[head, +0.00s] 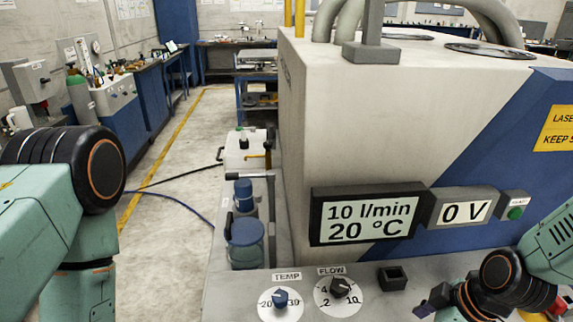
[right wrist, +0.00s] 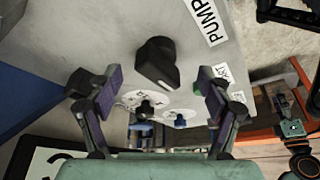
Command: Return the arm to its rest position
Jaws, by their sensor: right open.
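My right gripper (head: 432,302) is at the lower right of the head view, over the front panel (head: 300,278). In the right wrist view the right gripper (right wrist: 158,92) is open, with a dark pad on each side and nothing between them. A black knob (right wrist: 157,62) beside a PUMP label (right wrist: 208,20) lies beyond the fingertips, apart from both pads. My left arm comes in from the left of the head view, but its gripper is not visible.
The panel has a TEMP dial (head: 281,299) and a FLOW dial (head: 339,290). A display (head: 366,216) reads 10 l/min and 20 °C; another (head: 461,210) reads 0 V. Blue-capped bottles (head: 245,243) stand left of the large housing (head: 400,110). Floor at left is clear except cables.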

